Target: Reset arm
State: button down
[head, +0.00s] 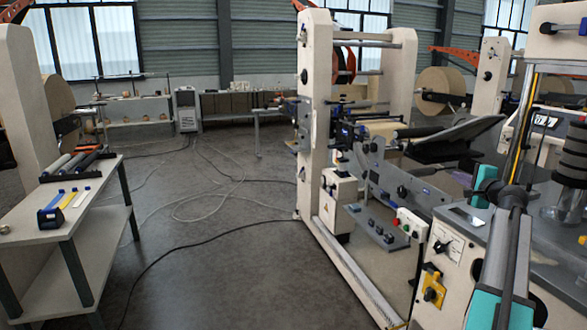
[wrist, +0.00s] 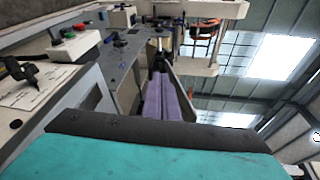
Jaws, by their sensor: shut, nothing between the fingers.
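My gripper (wrist: 163,78) shows in the wrist view as two purple fingers side by side, shut with nothing between them. They reach out past a dark bar and a teal housing that fill the bottom of that view. In the head view my arm comes up from the bottom right, with teal parts, and the purple of my gripper (head: 462,178) shows small beside the machine's grey side plate. The gripper is over the machine area, and whether it touches anything cannot be told.
The unwind machine's cream frame (head: 313,110) and grey side plate (head: 400,187) stand close by. A control box (head: 411,224) with buttons and a panel with a yellow switch (head: 433,287) are near my arm. A bench (head: 100,205) stands left. Cables (head: 215,195) cross the open floor.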

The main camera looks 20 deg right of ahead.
jog(key=w+a+f+n+g+y, duration=0.15)
jog(key=w+a+f, duration=0.25)
jog(key=a+f, duration=0.45)
jog(key=w+a+f+n+y, duration=0.15)
jog(key=w+a+f, duration=0.25)
jog(key=a+f, duration=0.5)
jog(key=w+a+f+g+y, duration=0.1)
jog(key=w+a+f+y, duration=0.1)
jog(key=w+a+f, duration=0.6)
jog(key=s+a+f+n+g+y, duration=0.25)
jog(key=s+a+f, duration=0.25)
jog(key=a+f, duration=0.8)
jog(key=s+a+f+n+g+y, duration=0.1)
jog(key=s+a+f+n+g, duration=0.2)
jog(key=a+f, duration=1.05)
jog(key=s+a+f+n+g, duration=0.35)
jog(key=s+a+f, duration=0.6)
jog(key=s, duration=0.35)
jog(key=s+a+f+n+g, duration=0.2)
jog(key=s+a+f+g, duration=0.2)
jog(key=s+a+f, duration=0.75)
jog(key=s+d+f+n+g+h, duration=0.2)
jog(key=s+n+g, duration=0.15)
jog(key=s, duration=1.15)
jog(key=s+d+r+n+g+h, duration=0.2)
jog(key=s+d+n, duration=0.3)
jog(key=s, duration=0.3)
jog(key=shift+s+d, duration=0.4)
